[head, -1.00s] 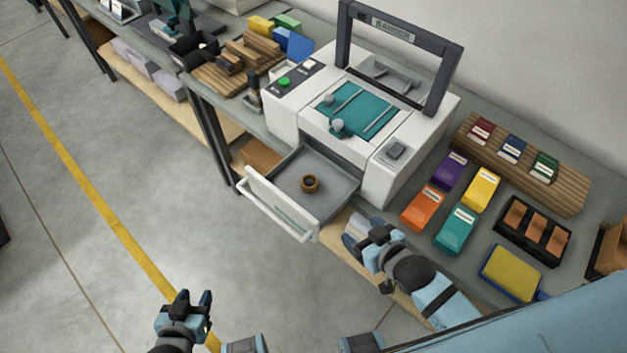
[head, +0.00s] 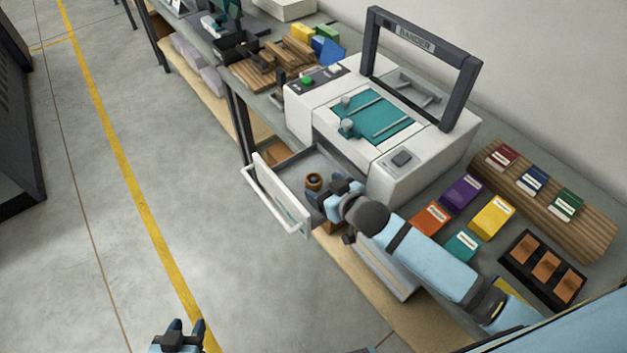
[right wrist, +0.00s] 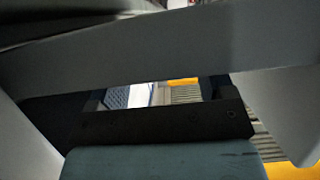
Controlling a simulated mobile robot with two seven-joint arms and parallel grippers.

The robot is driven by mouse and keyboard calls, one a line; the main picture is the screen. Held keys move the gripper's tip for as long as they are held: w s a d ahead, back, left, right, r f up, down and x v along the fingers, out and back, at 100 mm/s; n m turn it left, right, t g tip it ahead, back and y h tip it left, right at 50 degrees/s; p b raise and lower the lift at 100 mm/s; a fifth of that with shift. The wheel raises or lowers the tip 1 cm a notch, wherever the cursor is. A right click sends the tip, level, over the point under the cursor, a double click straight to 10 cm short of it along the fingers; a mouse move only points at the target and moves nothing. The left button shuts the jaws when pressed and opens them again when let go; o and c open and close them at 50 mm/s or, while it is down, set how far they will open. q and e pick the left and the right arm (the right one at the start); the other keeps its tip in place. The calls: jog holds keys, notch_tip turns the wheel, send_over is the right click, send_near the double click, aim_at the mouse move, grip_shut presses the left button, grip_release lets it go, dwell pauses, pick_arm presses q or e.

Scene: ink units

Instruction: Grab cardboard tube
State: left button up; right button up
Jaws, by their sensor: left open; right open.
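My right gripper (head: 333,190) is open at the drawer, just right of the tube. My left gripper (head: 184,328) is open and empty over the floor at the bottom, far from the drawer. The right wrist view shows mostly dark and grey surfaces close up, with no tube recognisable.
The drawer's white front with its handle (head: 272,208) juts out over the floor. The white machine (head: 385,160) with its raised dark frame stands behind. Coloured boxes (head: 461,194) and a black tray (head: 542,268) lie on the bench at right. The floor at left is clear.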

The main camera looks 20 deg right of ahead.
aim_at(314, 179)
jog(key=x, duration=0.4)
jog(key=shift+w+p, duration=0.3)
jog(key=shift+w, duration=0.15)
jog(key=c, duration=1)
jog(key=shift+o, duration=0.2)
jog(key=shift+r, duration=0.1)
